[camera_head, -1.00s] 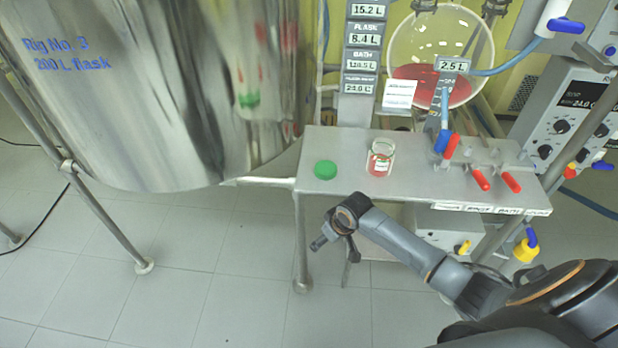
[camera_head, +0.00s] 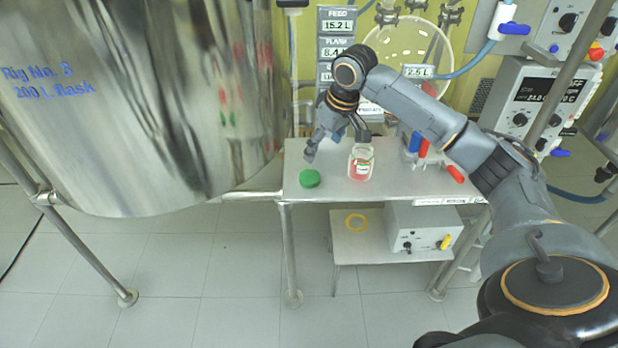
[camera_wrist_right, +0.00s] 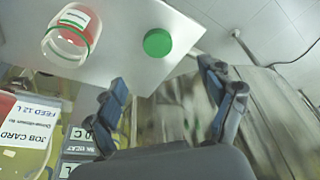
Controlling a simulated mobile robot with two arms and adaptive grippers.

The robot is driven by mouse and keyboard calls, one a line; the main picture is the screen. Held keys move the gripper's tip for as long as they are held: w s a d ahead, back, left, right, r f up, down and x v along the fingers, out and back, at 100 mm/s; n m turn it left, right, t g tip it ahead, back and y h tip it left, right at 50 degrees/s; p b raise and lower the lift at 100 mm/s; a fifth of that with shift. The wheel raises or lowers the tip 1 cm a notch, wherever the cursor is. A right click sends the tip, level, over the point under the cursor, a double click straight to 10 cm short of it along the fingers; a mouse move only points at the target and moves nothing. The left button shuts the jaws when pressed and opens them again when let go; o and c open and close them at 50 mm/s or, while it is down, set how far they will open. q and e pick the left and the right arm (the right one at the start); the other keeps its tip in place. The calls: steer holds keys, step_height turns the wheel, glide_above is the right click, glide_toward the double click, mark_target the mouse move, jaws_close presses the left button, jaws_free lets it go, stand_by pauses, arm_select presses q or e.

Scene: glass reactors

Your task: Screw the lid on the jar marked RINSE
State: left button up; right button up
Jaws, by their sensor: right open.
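The green lid (camera_head: 310,178) lies on the left end of the steel shelf (camera_head: 335,192), apart from the jar. The small glass jar (camera_head: 361,163) stands upright and open to its right, with a white and red label and reddish contents; I cannot read the label. My right gripper (camera_head: 336,143) is open and empty above the shelf, just behind the lid and jar. In the right wrist view, the lid (camera_wrist_right: 157,43) shows beyond the gap between the open fingers (camera_wrist_right: 165,78), and the jar (camera_wrist_right: 72,36) is at upper left. My left gripper is not in view.
A large shiny steel vessel (camera_head: 140,100) fills the left side. Blue and red valve handles (camera_head: 422,148) are right of the jar. A round glass flask (camera_head: 400,45) and display signs (camera_head: 336,25) stand behind the shelf. The shelf front between lid and jar is clear.

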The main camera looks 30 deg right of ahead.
steer(key=shift+d+r, duration=0.5)
glide_above(310, 176)
steer(key=s, duration=0.2)
steer(key=f, duration=0.5)
steer(key=d+f, duration=0.1)
steer(key=f, duration=0.2)
steer(key=shift+s+f, duration=0.1)
steer(key=shift+s, duration=0.1)
steer(key=shift+a+f, duration=0.1)
steer(key=x, duration=0.5)
steer(key=shift+w+a, duration=0.15)
steer(key=shift+w, duration=0.05)
